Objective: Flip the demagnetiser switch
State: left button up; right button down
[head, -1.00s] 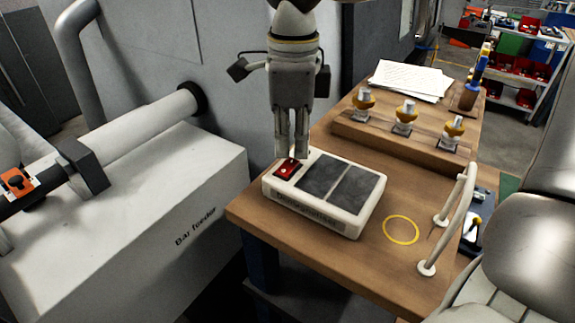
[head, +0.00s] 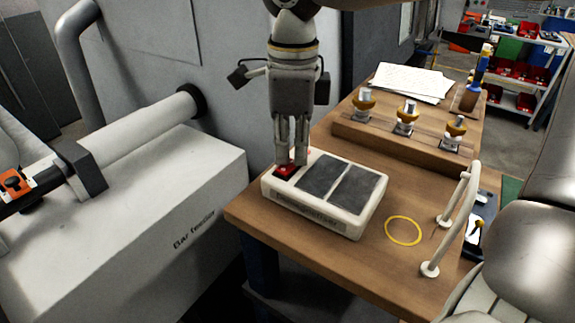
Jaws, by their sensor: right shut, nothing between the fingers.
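The demagnetiser (head: 315,214) is a low cream box with two dark pads on top, on the front left of the wooden bench. Its red switch (head: 287,171) sits at the box's left end and is partly hidden by my fingers. My right gripper (head: 291,163) points straight down, shut and empty, with its fingertips at the switch. They look to be touching it, but the exact contact is hidden. A small red spot shows beside the fingers, near the box's back edge. My left gripper is not in view.
The wooden bench (head: 300,252) carries a rack of several tool holders (head: 406,116), papers (head: 411,82), a yellow ring mark (head: 403,230) and a white handle rail (head: 452,222). The white bar feeder (head: 130,225) stands left, across a gap.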

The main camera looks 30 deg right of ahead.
aim_at(291, 162)
jog(key=shift+s+f, duration=0.1)
jog(key=shift+w+r+p, duration=0.2)
jog(key=shift+r+p, duration=0.4)
jog(key=shift+r, duration=0.15)
jog(key=shift+s+r+p, duration=0.1)
jog(key=shift+r+p, duration=1.75)
jog(key=shift+r, duration=0.95)
jog(key=shift+f, duration=0.15)
